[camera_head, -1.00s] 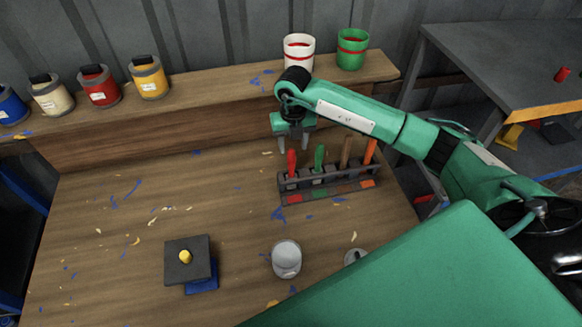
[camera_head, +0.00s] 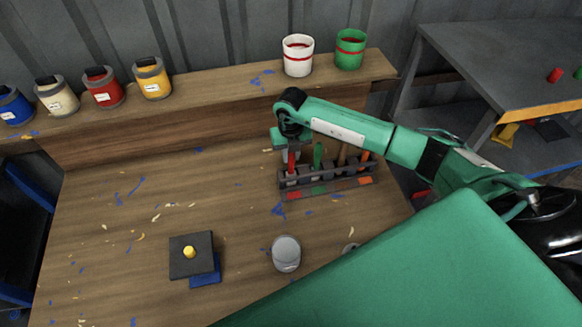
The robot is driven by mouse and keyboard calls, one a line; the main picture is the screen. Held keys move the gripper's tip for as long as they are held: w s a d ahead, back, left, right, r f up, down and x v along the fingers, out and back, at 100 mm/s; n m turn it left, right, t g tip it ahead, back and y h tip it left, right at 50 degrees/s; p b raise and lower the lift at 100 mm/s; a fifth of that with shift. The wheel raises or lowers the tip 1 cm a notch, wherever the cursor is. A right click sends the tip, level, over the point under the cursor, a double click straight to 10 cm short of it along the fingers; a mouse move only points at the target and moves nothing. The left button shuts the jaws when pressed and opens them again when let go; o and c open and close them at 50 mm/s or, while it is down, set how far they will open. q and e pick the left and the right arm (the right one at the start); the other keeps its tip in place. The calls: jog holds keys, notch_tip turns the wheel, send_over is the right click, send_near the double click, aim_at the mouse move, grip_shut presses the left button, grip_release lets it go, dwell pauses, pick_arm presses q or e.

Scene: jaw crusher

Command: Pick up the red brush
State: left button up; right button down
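The red brush (camera_head: 291,165) stands upright, handle up, at the left end of a dark brush rack (camera_head: 330,186) on the workbench. My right gripper (camera_head: 291,154) points down right at the top of the red handle, with its fingers beside it. The fingers are small and partly merge with the handle, so I cannot tell whether they are closed on it. The brush is still in its slot. My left gripper is not in view.
A green-handled brush (camera_head: 318,156) and brown and orange ones stand close to the right in the rack. Paint cans line the back shelf (camera_head: 220,92). The bench's left middle is mostly clear.

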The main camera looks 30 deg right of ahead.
jog(key=shift+r, duration=0.1)
notch_tip(320, 180, up, 20)
jog(key=b, duration=0.6)
dwell(0.8)
